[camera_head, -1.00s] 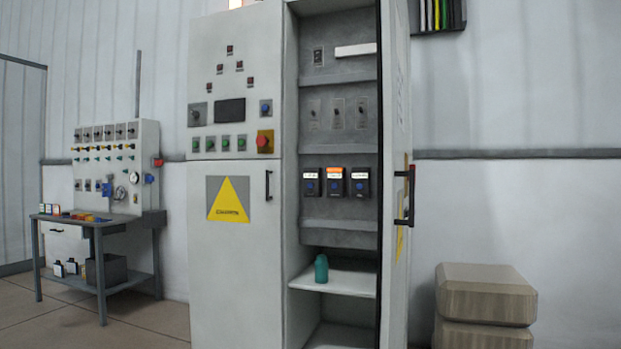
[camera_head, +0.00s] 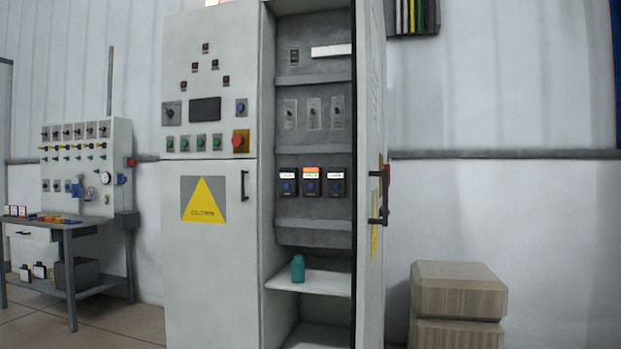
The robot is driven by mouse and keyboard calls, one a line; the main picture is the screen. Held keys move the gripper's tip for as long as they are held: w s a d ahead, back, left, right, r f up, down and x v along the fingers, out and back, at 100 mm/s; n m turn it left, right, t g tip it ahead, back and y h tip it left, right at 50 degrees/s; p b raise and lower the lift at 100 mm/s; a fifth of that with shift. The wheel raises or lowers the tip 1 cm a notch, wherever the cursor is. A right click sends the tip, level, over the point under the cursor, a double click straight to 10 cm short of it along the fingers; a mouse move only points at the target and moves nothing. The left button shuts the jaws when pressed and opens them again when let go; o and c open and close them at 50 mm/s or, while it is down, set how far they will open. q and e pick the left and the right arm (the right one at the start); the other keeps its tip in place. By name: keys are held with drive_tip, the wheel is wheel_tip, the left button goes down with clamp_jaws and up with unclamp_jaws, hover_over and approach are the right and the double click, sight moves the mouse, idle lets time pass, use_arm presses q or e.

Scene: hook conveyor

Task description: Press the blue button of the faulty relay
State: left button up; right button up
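Three dark relays stand in a row inside the open electrical cabinet (camera_head: 210,265): a left relay (camera_head: 287,174), a middle relay (camera_head: 311,193) and a right relay (camera_head: 336,174). Each has a blue button on its front. The middle relay has an orange strip along its top, while the other two show white labels. The label text is too small to read. Neither of my grippers is in view.
The open cabinet door (camera_head: 370,120) with its black handle stands right of the relays. A teal bottle (camera_head: 298,270) stands on a lower shelf (camera_head: 330,284). Stacked boxes (camera_head: 458,290) are at right, a workbench (camera_head: 75,228) with a control panel (camera_head: 80,150) at left.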

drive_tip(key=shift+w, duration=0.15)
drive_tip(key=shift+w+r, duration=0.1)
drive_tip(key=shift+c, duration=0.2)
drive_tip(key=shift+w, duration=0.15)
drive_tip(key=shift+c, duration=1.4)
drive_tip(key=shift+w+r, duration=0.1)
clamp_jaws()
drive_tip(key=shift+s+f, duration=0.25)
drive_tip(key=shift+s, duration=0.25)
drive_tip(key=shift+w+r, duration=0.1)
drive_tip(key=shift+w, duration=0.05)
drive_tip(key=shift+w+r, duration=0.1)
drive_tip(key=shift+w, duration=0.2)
